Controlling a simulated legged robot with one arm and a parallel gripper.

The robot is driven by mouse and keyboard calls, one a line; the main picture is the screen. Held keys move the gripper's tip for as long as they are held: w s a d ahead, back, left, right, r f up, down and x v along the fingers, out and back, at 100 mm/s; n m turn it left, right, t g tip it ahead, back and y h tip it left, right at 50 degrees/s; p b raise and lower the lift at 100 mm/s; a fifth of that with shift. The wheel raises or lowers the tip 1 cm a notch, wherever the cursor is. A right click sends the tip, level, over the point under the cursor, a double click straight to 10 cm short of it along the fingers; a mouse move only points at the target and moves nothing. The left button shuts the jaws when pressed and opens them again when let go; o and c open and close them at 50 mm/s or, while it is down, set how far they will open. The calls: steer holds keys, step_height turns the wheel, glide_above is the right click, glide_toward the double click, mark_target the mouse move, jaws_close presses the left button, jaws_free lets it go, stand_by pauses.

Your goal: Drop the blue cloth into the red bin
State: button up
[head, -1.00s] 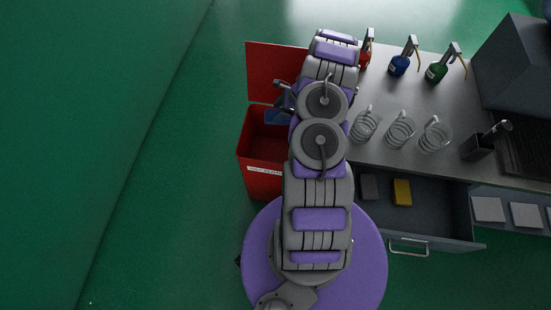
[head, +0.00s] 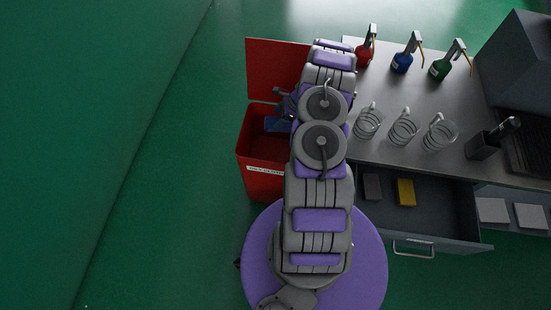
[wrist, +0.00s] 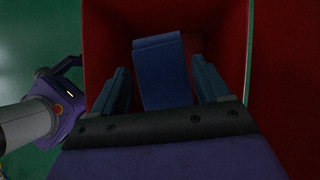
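The blue cloth (wrist: 160,75) shows in the wrist view as a folded, slightly tilted piece within the red bin's opening. A small part of the cloth (head: 273,124) shows in the head view, beside my arm. The red bin (head: 262,184) stands left of the counter with its lid (head: 270,70) up; its red wall (wrist: 238,45) surrounds the cloth in the wrist view. My gripper (wrist: 163,85) is over the bin with its fingers spread on either side of the cloth. Narrow dark gaps show between fingers and cloth. I cannot tell whether the cloth rests on the bin floor.
The counter (head: 400,90) to the right holds several spray bottles, glass jugs and a dark container (head: 482,146). An open drawer (head: 430,205) below holds a yellow sponge (head: 405,192) and a grey block (head: 372,186). The green floor at left is clear.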

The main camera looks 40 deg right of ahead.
steer(key=o, duration=0.4)
steer(key=shift+r, duration=0.1)
steer(key=p+v, duration=0.3)
steer(key=v, duration=1.4)
steer(key=shift+d, duration=0.2)
